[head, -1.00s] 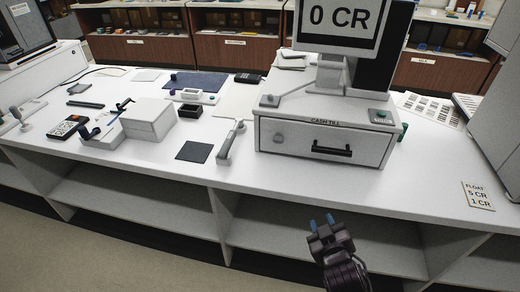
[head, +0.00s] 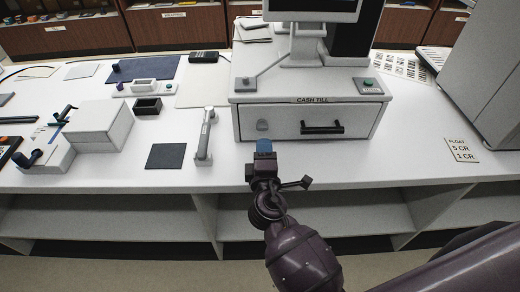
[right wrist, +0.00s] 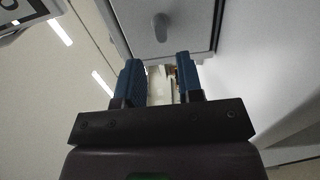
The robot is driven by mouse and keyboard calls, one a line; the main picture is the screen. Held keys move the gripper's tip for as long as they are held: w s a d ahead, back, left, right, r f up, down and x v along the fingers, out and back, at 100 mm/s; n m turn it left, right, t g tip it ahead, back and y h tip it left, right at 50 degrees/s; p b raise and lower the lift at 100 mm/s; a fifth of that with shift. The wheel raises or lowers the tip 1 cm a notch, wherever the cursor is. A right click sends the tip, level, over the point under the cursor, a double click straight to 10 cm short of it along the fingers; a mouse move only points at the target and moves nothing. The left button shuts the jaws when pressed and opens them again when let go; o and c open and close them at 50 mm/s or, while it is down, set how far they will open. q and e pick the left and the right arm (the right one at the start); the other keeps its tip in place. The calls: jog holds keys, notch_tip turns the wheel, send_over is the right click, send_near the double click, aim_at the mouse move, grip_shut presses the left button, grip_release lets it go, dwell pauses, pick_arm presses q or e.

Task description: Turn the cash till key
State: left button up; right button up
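The cash till (head: 285,125) stands on the white counter, with a black-handled drawer in its front. A small grey key (head: 262,125) sits on the left part of that front. In the right wrist view the key (right wrist: 160,27) is at the top, beyond and between my fingertips. My right gripper (head: 264,146) is just in front of and below the key, apart from it. Its blue fingers (right wrist: 160,75) are open, with nothing between them. My left gripper is not in view.
A grey upright handle (head: 205,135) and a dark square mat (head: 166,156) lie left of the till. A white box (head: 100,125) is further left. A float card (head: 461,150) lies to the right. The counter in front of the till is clear.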

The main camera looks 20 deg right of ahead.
aim_at(263, 130)
jog(key=shift+x, duration=3.85)
jog(key=c, duration=0.6)
